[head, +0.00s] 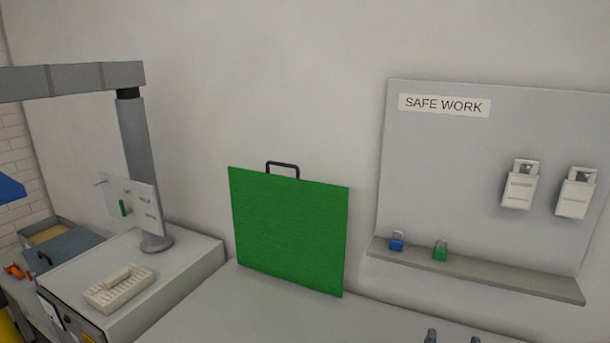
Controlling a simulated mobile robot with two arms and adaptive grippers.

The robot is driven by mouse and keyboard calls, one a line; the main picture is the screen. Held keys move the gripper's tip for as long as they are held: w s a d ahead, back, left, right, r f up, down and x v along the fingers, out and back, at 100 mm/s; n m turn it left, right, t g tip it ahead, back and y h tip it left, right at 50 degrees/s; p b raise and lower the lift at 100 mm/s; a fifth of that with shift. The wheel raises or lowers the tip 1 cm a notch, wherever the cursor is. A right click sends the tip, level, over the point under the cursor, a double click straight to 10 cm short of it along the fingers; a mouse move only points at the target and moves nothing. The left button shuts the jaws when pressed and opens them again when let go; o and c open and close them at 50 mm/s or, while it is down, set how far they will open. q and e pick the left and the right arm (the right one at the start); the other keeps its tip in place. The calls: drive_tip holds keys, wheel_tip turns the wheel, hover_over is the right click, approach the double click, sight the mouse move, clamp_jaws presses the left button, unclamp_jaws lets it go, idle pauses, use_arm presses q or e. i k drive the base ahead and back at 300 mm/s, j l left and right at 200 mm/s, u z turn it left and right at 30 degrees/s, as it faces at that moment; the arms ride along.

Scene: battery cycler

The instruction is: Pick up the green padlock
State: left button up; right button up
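The green padlock (440,251) stands on the grey ledge (480,273) of the safe work board, on the wall at the right. A blue padlock (396,242) stands just left of it on the same ledge. Two dark fingertips of what looks like my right gripper (453,338) show at the bottom edge, below the ledge and well apart from the padlock. They are spread with nothing visible between them; the rest of that gripper is cut off. My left gripper is not in view.
A green panel with a black handle (290,235) leans on the wall left of the board. Two white boxes (519,188) hang on the board above the ledge. A grey cabinet (185,285) with a beige slotted tray (120,288) and a post stands at the left. The space before the ledge looks clear.

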sight(440, 254)
drive_tip(key=k+j, duration=0.2)
drive_tip(key=k, duration=0.2)
drive_tip(key=k+j, duration=0.2)
drive_tip(key=k, duration=0.2)
